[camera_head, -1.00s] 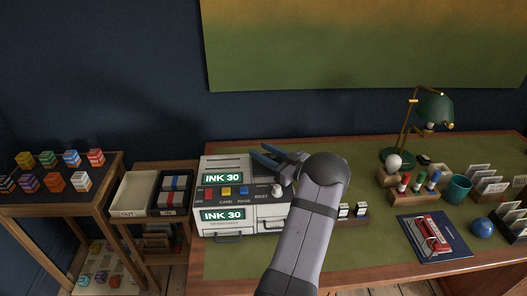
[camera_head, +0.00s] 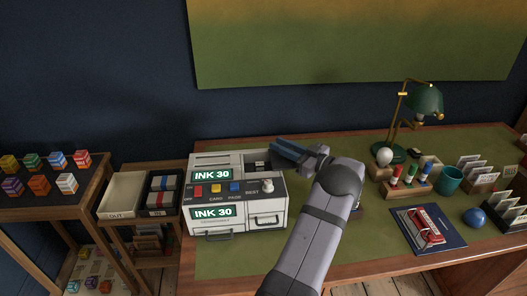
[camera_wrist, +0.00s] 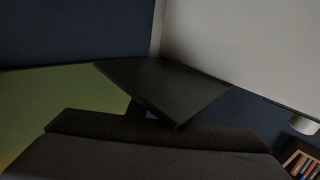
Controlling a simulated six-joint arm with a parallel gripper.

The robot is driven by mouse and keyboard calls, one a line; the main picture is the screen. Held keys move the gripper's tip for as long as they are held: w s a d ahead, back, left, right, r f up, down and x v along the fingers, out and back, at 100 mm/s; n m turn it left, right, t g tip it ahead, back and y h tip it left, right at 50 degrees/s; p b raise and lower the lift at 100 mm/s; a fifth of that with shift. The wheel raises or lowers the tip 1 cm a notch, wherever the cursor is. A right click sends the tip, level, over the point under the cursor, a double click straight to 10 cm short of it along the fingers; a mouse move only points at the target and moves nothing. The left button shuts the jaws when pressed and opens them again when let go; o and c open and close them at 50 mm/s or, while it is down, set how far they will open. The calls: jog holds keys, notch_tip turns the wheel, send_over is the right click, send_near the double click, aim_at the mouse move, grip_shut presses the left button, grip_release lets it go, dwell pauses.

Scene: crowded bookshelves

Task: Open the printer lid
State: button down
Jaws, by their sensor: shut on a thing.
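The white printer (camera_head: 237,222) stands at the left end of the desk, with two INK 30 displays and colored buttons on its dark front panel. Its top right part is open, showing a recess (camera_head: 258,165) with dark parts inside. My gripper (camera_head: 288,152), with dark blue fingers, is above and behind the printer's right side. It is shut on what seems to be the printer lid, which is hard to make out in the head view. In the wrist view, a large pale panel (camera_wrist: 250,45), probably the lid, lies beyond the dark fingers (camera_wrist: 165,90).
Two trays (camera_head: 121,195) stand left of the printer. A green lamp (camera_head: 427,100), marker holder (camera_head: 405,183), teal cup (camera_head: 449,180), red stapler (camera_head: 428,225) and blue ball (camera_head: 474,217) are on the right. The desk's front middle (camera_head: 390,252) is fairly clear.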

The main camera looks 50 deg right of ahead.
jog(key=shift+s+d, duration=0.75)
jog(key=c, duration=1.6)
grip_release()
jog(key=shift+s+b, duration=0.35)
jog(key=shift+s, duration=0.35)
jog(key=shift+s+b, duration=0.6)
jog(key=shift+s, duration=2.35)
